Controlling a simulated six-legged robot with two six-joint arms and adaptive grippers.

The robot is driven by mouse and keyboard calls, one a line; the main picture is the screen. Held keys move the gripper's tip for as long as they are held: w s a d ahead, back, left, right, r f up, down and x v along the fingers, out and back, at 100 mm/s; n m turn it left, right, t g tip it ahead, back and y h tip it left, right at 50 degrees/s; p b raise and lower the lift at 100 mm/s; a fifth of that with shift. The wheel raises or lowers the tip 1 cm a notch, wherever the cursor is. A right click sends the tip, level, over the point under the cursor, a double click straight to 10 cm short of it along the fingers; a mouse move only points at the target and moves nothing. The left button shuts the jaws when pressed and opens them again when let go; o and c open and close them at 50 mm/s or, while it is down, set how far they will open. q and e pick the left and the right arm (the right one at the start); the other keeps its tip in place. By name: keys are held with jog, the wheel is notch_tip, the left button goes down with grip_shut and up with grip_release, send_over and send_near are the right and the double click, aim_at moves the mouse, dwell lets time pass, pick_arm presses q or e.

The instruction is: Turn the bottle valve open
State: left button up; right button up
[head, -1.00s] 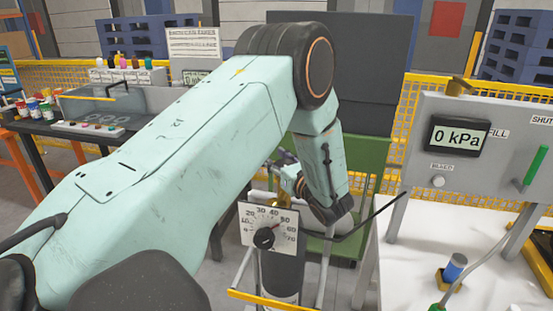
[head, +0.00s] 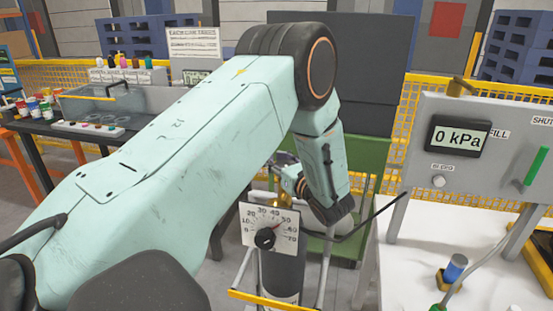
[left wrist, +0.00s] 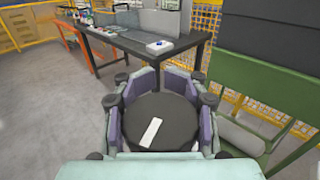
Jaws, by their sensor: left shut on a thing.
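The bottle (head: 280,272) stands upright in a cart in the head view, below my left arm. A little brass of the valve (head: 273,183) shows above the gauge. My left gripper (head: 287,172) is at the bottle top, partly hidden by my arm and the gauge. In the left wrist view, my left gripper (left wrist: 161,110) is shut around the dark round valve handwheel (left wrist: 180,122), with purple pads on both sides. A white stripe on the handwheel lies tilted. My right gripper is not in view.
A grey panel (head: 420,120) reading 0 kPa stands at the right above a white table (head: 415,265). A green cart (head: 370,160) is behind the bottle. A dark bench (left wrist: 140,42) stands further back, with open floor (left wrist: 50,110) to its left.

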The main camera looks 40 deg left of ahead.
pick_arm(q)
jog(key=shift+s+d+f, duration=0.1)
jog(key=shift+d+f, duration=0.05)
jog(key=shift+f, duration=0.15)
jog(key=n+g, duration=0.1)
jog(key=g, duration=0.1)
jog(key=s+n+g+b, duration=0.1)
jog(key=g, duration=0.1)
jog(key=shift+n+y, duration=0.3)
jog(key=shift+n, duration=0.1)
grip_shut()
jog(key=n+g+h+b, duration=0.1)
jog(key=n+g, duration=0.1)
jog(key=g, duration=0.1)
jog(key=s+n+g+h+b, duration=0.1)
jog(key=n+g+b, duration=0.1)
jog(key=n+g, duration=0.1)
jog(key=s+n+g+h+b, duration=0.1)
jog(key=n+g+b, duration=0.1)
jog(key=g, duration=0.3)
jog(key=shift+s+d+r, duration=0.15)
jog(key=shift+d+r, duration=0.1)
jog(key=shift+d, duration=0.15)
jog(key=shift+r+n+g, duration=0.1)
jog(key=shift+n+g, duration=0.2)
jog(key=shift+r, duration=0.1)
